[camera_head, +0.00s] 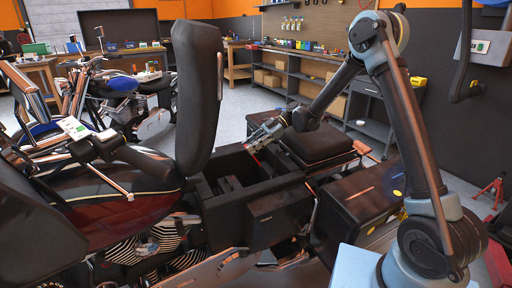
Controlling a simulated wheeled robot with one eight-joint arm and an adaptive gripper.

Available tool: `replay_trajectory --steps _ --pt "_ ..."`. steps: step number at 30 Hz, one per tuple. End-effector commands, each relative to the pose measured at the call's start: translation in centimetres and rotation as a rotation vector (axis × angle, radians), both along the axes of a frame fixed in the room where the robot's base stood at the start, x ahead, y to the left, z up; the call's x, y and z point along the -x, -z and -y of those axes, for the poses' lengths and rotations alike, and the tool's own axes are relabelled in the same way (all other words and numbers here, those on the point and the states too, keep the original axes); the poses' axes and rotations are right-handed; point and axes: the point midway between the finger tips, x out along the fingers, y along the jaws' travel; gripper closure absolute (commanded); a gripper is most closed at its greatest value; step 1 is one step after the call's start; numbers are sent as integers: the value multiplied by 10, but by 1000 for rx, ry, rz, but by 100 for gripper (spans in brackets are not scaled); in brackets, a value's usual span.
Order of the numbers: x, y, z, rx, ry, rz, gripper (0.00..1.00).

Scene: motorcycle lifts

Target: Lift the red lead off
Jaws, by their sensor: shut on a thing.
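My gripper (262,135) reaches from the right over an open black compartment (252,196) behind the tipped-up seat of the near motorcycle. Its jaws are shut on the red lead (257,157), of which only a small red bit shows just below the fingertips. The rest of the lead and what it joins to are hidden by the compartment wall or too small to tell. The raised black seat (197,95) stands upright to the left of my gripper.
The near motorcycle's dark red tank (120,200) and handlebar fill the left. A black pad (317,143) and black case (365,200) lie right of the compartment, under my arm. A blue motorcycle (122,84) stands behind. Shelves and workbenches line the back wall.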

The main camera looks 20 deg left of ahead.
Motion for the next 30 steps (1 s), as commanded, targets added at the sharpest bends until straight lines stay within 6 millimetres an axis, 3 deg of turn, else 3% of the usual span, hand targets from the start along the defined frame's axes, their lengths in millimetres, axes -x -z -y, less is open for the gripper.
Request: replay_trajectory --steps 10,11,13,24,30 --pt "-1 0 -1 0 2 1 100" --pt "-1 0 -1 0 2 1 71" --pt "0 0 -1 0 1 1 55" --pt "1 -1 -1 0 -1 0 55" --pt "1 -22 -1 0 -1 0 55"
